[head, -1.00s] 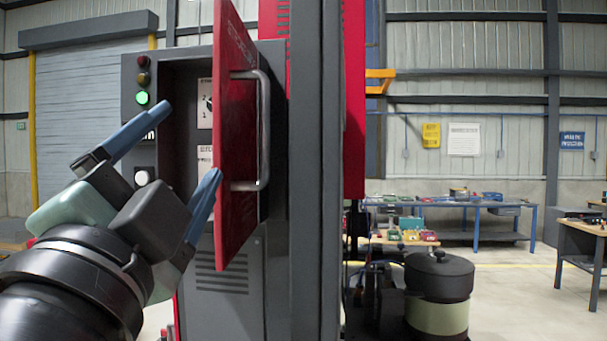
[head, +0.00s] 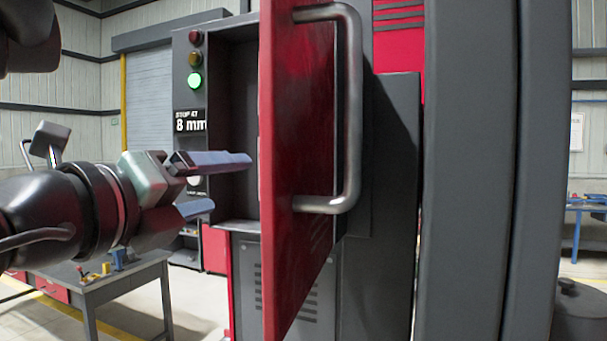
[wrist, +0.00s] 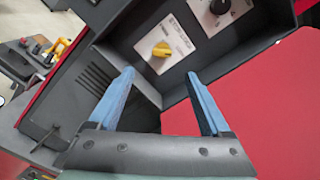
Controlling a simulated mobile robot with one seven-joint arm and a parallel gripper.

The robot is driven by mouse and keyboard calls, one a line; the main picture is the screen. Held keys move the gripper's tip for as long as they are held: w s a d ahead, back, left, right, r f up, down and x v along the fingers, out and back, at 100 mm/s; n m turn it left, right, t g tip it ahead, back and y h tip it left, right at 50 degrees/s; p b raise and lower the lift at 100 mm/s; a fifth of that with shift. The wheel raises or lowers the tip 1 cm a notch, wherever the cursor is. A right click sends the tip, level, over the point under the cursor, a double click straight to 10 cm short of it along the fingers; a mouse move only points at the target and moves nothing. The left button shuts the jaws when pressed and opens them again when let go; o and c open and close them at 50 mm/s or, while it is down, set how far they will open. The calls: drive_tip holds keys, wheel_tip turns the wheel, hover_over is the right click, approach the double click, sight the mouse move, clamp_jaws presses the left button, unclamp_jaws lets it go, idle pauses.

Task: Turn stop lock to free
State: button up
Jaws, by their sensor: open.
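In the wrist view a yellow knob (wrist: 161,49) sits on a white label plate inside the open cabinet. It looks like the stop lock, but its lettering is too small to read. A black dial (wrist: 219,6) on another white plate is farther up and right. My gripper (wrist: 160,73) is open and empty, with the yellow knob just beyond and between its blue fingertips in the picture, apart from them. In the head view my gripper (head: 231,182) reaches into the cabinet opening from the left. The red door (head: 300,170) hides both controls there.
The open door with its grey bar handle (head: 350,110) stands right of my gripper. A table (head: 130,275) with small parts stands lower left.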

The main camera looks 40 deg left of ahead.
drive_tip(key=p+x, duration=0.2)
drive_tip(key=x, duration=0.1)
drive_tip(key=p+x, duration=0.2)
drive_tip(key=x, duration=0.2)
drive_tip(key=p+x, duration=0.2)
drive_tip(key=x, duration=0.2)
drive_tip(key=shift+d+r+p, duration=0.15)
drive_tip(key=shift+r+p, duration=0.15)
drive_tip(key=shift+r, duration=0.05)
drive_tip(key=shift+w+f, duration=0.2)
drive_tip(key=shift+w, duration=0.3)
clamp_jaws()
